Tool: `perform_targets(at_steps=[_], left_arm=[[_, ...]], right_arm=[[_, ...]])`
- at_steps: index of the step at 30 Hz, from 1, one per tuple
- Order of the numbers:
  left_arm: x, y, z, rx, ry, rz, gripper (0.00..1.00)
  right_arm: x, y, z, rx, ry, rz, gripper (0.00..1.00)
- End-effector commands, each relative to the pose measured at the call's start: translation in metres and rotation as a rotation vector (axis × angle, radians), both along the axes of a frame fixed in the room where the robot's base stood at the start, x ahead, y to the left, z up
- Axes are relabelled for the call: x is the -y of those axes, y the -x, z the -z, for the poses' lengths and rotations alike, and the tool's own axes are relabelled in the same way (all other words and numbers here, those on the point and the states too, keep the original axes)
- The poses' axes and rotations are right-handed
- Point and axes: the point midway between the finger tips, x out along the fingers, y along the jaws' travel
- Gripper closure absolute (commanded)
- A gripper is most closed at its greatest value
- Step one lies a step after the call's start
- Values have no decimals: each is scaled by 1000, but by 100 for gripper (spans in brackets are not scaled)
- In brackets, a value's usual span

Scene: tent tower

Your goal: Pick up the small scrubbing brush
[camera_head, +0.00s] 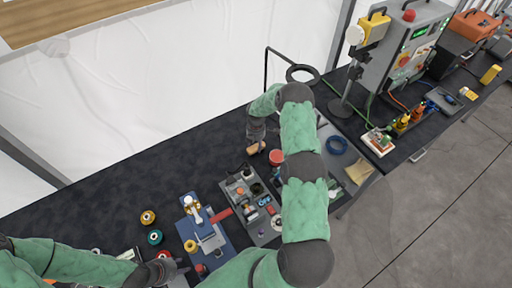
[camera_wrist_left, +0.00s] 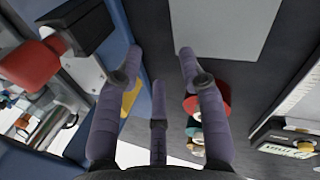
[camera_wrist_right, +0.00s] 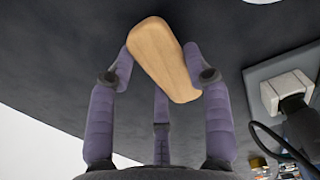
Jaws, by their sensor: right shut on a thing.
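The small scrubbing brush (camera_wrist_right: 163,60) shows as a light wooden block in the right wrist view, with its bristles not visible. My right gripper (camera_wrist_right: 160,66) is shut on it, one finger on each side. In the head view the brush (camera_head: 252,149) is a small tan piece under my right gripper (camera_head: 257,143), over the dark tabletop behind the grey tray. Whether it touches the table I cannot tell. My left gripper (camera_wrist_left: 160,65) is open and empty, with nothing between its fingers; in the head view it (camera_head: 172,270) is low at the left.
A grey parts tray (camera_head: 236,184) and a red cup (camera_head: 276,157) are close to my right gripper. A blue vise-like fixture (camera_head: 205,232) and several spools (camera_head: 154,237) are near my left gripper. The dark tabletop (camera_head: 120,185) is clear at the back left.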

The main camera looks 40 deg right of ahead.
Motion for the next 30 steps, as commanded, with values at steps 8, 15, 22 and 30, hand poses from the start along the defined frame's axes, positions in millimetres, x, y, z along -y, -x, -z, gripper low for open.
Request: perform_targets(at_steps=[8,15,22,30], left_arm=[[0,0,-14,0,0,0,60],[0,0,-33,0,0,0,60],[0,0,-41,0,0,0,60],[0,0,-41,0,0,0,60]], right_arm=[[0,0,-31,1,0,0,83],[0,0,-76,0,0,-1,83],[0,0,-98,0,0,0,83],[0,0,-100,-1,-1,0,83]])
